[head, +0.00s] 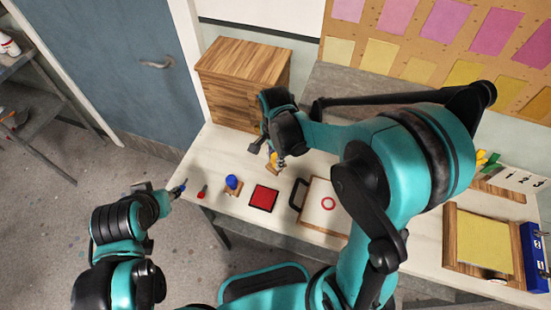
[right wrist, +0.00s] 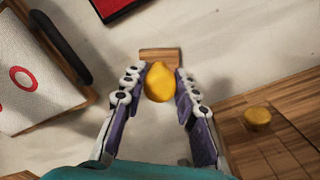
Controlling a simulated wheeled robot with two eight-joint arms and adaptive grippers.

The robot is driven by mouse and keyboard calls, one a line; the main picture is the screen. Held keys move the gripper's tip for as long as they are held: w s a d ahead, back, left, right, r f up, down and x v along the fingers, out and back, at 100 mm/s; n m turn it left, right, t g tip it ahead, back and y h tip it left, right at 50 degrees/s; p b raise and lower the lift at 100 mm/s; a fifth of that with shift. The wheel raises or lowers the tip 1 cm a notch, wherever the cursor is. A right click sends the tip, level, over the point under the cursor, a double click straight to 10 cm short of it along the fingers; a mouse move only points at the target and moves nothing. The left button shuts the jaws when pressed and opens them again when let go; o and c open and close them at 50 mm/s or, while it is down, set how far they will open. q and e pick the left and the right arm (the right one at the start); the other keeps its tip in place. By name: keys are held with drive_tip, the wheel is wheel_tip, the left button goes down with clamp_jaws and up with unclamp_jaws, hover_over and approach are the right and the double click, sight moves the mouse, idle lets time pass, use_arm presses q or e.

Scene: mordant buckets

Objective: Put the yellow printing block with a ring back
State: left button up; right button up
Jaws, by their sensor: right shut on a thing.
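The yellow printing block has a rounded yellow knob (right wrist: 160,82) on a small wooden base (right wrist: 160,55). My right gripper (right wrist: 162,88) is shut on the knob, one finger at each side. The underside of the block is hidden, so its ring cannot be seen. In the head view my right gripper (head: 273,155) is over the back left of the table, just in front of the wooden chest (head: 240,82), largely covered by its own wrist. My left gripper (head: 176,189) is by the table's left edge, too small to tell its opening.
A blue-knobbed block (head: 232,184), a small red object (head: 203,191) and a red pad (head: 263,197) stand along the front. A board with a red ring print (head: 328,203) lies to their right. A yellow knob (right wrist: 258,118) shows on wood in the right wrist view.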

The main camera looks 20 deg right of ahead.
drive_tip(key=shift+s, duration=0.1)
drive_tip(key=shift+f, duration=0.15)
drive_tip(key=o, duration=0.9)
